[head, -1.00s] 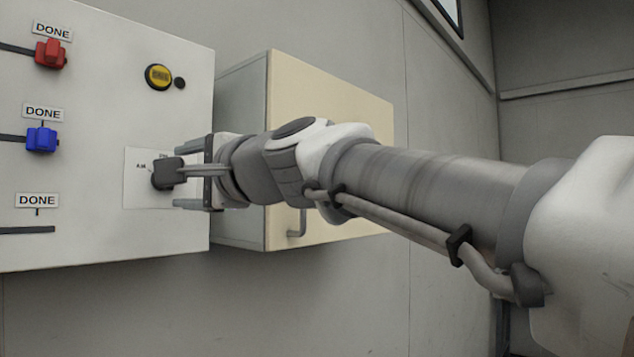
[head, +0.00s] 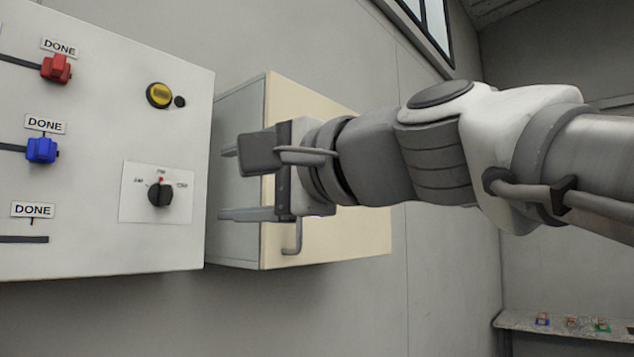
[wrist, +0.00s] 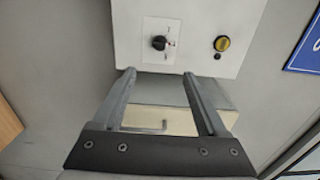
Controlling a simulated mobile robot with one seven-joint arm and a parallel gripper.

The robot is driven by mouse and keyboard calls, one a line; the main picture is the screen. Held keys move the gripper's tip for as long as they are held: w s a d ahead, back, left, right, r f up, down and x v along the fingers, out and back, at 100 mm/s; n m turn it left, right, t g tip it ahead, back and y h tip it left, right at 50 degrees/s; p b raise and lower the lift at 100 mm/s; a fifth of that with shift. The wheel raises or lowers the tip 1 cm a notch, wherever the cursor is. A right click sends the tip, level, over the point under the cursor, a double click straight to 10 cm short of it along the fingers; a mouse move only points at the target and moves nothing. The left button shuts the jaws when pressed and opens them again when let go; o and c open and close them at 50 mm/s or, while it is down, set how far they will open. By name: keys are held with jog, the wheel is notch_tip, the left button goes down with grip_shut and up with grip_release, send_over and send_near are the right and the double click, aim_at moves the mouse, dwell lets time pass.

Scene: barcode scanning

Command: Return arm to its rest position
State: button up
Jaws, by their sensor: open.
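My gripper (head: 224,183) is open and empty. In the head view it is in front of the beige cabinet (head: 345,225), to the right of the white control panel (head: 95,245) and apart from it. The panel bears a black rotary knob (head: 160,195) on a white plate. In the wrist view my two fingers (wrist: 160,78) are spread apart, pointing toward the panel (wrist: 215,15) and knob (wrist: 159,43), with nothing between them. My arm reaches in from the right of the head view.
The panel carries a red slider (head: 56,69), a blue slider (head: 42,150), DONE labels and a yellow button (head: 160,95). The cabinet's handle (head: 294,238) is close to my gripper. A shelf (head: 520,322) with small items stands at lower right. A blue sign (wrist: 305,48) shows in the wrist view.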

jog(key=s+d+f+n+g+h, duration=0.2)
jog(key=d+f, duration=0.6)
jog(key=f, duration=0.6)
jog(key=s+d+f+n+g+h, duration=0.2)
jog(key=d+f+h, duration=0.5)
jog(key=f, duration=0.8)
jog(key=s+d+f+n+g+h, duration=0.1)
jog(key=s+d+f+n+h, duration=0.2)
jog(key=d+f, duration=0.6)
notch_tip(320, 180, down, 6)
jog(key=shift+s+f+n+g+h, duration=0.1)
jog(key=shift+s+n+g+h, duration=0.3)
jog(key=shift+s+h, duration=0.55)
jog(key=shift+w, duration=0.1)
jog(key=c, duration=0.4)
jog(key=shift+a, duration=0.1)
jog(key=shift+a, duration=0.1)
